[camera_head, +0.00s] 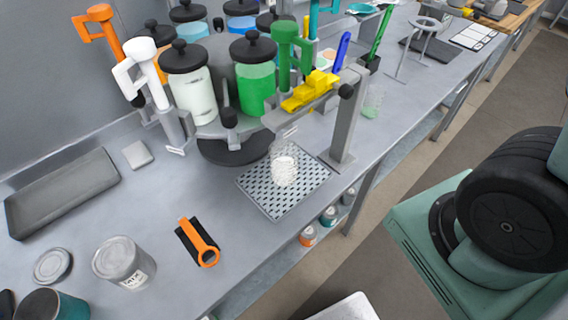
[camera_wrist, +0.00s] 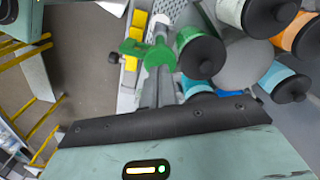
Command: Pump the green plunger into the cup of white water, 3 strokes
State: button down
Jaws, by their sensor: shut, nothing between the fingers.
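The green plunger (camera_head: 287,47) stands upright with its handle to the side, beside the green canister (camera_head: 256,86) on the round dispenser. The clear cup (camera_head: 284,167) holds something white and stands on the perforated tray (camera_head: 260,198) below the dispenser. In the wrist view, the green plunger (camera_wrist: 148,50) is just beyond my fingers, with the black-lidded green canister (camera_wrist: 199,52) to its right. My gripper (camera_wrist: 158,76) is shut and empty, pointing toward the plunger; I cannot tell whether it touches it. My gripper does not show in the head view.
White (camera_head: 141,58) and orange (camera_head: 98,27) plungers and more canisters crowd the dispenser. A grey post (camera_head: 348,125) and a yellow stepped piece (camera_head: 309,91) stand close to the green plunger. A can (camera_head: 124,262) and orange tool (camera_head: 199,243) lie nearer on the bench.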

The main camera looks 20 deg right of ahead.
aim_at(285, 25)
jog(key=shift+f, duration=0.2)
dwell(0.4)
jog(key=shift+f+b, duration=1.55)
jog(key=shift+f, duration=0.6)
jog(key=shift+r, duration=0.1)
jog(key=shift+r+p, duration=2.1)
jog(key=shift+r, duration=0.2)
jog(key=shift+f, duration=0.2)
